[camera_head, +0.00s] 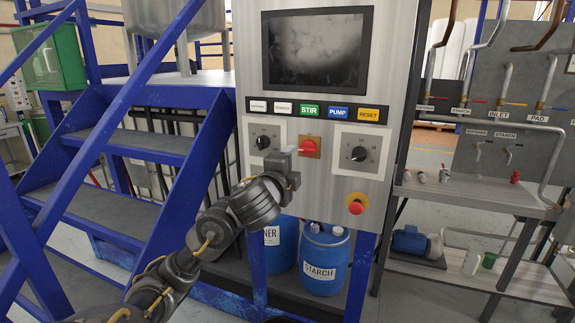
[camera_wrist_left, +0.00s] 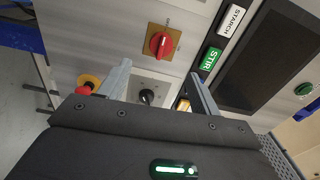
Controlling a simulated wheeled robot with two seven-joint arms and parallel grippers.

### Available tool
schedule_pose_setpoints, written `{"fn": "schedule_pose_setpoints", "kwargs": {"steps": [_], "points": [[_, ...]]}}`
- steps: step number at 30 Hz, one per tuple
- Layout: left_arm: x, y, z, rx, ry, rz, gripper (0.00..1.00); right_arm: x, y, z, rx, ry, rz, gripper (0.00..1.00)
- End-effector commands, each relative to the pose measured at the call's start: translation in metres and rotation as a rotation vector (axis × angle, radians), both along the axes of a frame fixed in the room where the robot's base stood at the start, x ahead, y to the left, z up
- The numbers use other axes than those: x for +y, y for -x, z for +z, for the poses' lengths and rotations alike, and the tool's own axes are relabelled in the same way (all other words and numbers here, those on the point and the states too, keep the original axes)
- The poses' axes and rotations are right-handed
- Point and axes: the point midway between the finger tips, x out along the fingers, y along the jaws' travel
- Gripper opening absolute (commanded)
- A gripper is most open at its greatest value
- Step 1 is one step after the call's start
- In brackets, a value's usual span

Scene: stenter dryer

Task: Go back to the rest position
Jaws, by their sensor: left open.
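My left gripper (camera_head: 291,160) is raised in front of the control panel (camera_head: 225,110), close to the red rotary switch (camera_head: 309,147) on its orange plate. In the left wrist view, the two fingers of the left gripper (camera_wrist_left: 160,85) stand apart with nothing held between them. The red switch (camera_wrist_left: 160,44) shows beyond the fingertips there, and a black knob (camera_wrist_left: 147,96) shows between the fingers. Whether the fingers touch the panel, I cannot tell. My right gripper is in neither view.
A blue stair (camera_head: 120,145) stands left of the panel. Blue drums, one marked STARCH (camera_head: 323,262), stand below it. A red emergency button (camera_head: 355,207) sits low on the panel. A metal shelf (camera_head: 470,195) with pipes and valves stands on the right.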

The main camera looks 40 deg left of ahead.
Motion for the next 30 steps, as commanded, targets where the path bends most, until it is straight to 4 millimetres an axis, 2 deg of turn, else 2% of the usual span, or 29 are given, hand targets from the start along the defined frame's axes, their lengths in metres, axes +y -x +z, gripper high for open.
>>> {"fn": "schedule_pose_setpoints", "kwargs": {"steps": [11,14,16,17,20,21,23,24,26,27,29,30], "points": [[0.003,0.000,0.003,0.003,-0.024,0.007,0.64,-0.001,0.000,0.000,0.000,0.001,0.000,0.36],[0.005,-0.006,-0.008,0.020,-0.005,0.004,0.64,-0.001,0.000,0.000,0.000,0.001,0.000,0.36],[0.007,-0.017,-0.029,0.054,0.033,0.000,0.64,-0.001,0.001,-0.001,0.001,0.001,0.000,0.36],[0.009,-0.024,-0.042,0.072,0.057,-0.001,0.64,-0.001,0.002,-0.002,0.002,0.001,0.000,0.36],[0.013,-0.050,-0.104,0.157,0.163,-0.006,0.64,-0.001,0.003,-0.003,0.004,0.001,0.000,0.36],[0.015,-0.059,-0.134,0.196,0.214,-0.005,0.64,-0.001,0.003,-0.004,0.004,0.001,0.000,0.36],[0.017,-0.070,-0.183,0.252,0.290,0.000,0.64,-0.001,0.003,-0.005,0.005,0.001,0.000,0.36],[0.017,-0.075,-0.215,0.288,0.339,0.005,0.64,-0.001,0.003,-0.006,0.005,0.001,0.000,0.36],[0.018,-0.078,-0.265,0.339,0.411,0.018,0.64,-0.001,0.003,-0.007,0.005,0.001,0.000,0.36],[0.017,-0.078,-0.298,0.372,0.457,0.028,0.64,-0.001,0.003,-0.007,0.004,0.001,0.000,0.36],[0.016,-0.073,-0.347,0.420,0.522,0.046,0.64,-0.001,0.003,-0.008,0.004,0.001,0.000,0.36],[0.015,-0.068,-0.379,0.450,0.564,0.060,0.64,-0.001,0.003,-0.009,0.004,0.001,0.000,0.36]]}}
